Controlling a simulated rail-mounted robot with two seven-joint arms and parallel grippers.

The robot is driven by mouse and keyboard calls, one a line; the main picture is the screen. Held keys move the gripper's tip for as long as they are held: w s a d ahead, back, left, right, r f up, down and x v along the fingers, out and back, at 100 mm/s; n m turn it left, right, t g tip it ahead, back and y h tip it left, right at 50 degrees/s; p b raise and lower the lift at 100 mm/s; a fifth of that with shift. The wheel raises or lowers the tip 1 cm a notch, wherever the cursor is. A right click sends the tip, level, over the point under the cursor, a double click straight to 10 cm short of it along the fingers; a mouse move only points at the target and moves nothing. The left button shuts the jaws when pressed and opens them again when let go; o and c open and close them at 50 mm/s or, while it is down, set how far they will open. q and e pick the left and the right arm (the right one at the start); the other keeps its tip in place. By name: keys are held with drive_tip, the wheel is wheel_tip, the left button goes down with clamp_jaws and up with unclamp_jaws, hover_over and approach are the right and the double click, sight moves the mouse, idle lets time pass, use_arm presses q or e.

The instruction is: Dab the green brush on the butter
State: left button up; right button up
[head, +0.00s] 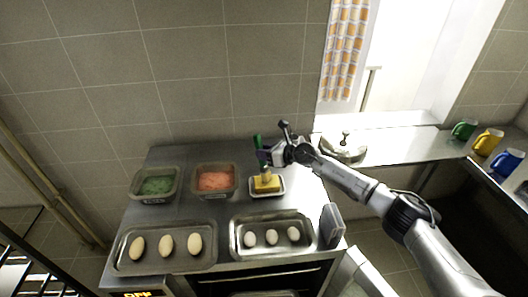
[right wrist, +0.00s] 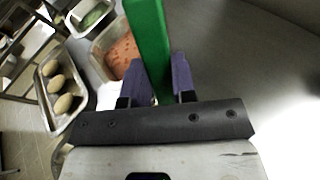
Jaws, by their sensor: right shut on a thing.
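The green brush (head: 258,140) is upright, handle up, over the yellow butter (head: 268,185), which sits in a small pale dish (head: 282,192) on the steel counter. My right gripper (head: 265,156) is shut on the brush handle, coming from the right. The brush's lower end is at or just above the butter; I cannot tell whether they touch. In the right wrist view, the green handle (right wrist: 150,45) stands between the two purple fingers (right wrist: 160,80); the butter is hidden there. My left gripper is not in view.
Left of the butter are a tub of pink stuff (head: 236,190) and a tub of green stuff (head: 135,192). In front are a tray with larger eggs (head: 185,265) and a tray with smaller ones (head: 270,252). A lidded pot (head: 343,150) and several mugs (head: 487,142) stand right.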

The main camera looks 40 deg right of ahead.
sight(257, 136)
drive_tip(key=shift+r+p, duration=3.05)
drive_tip(key=shift+r, duration=0.4)
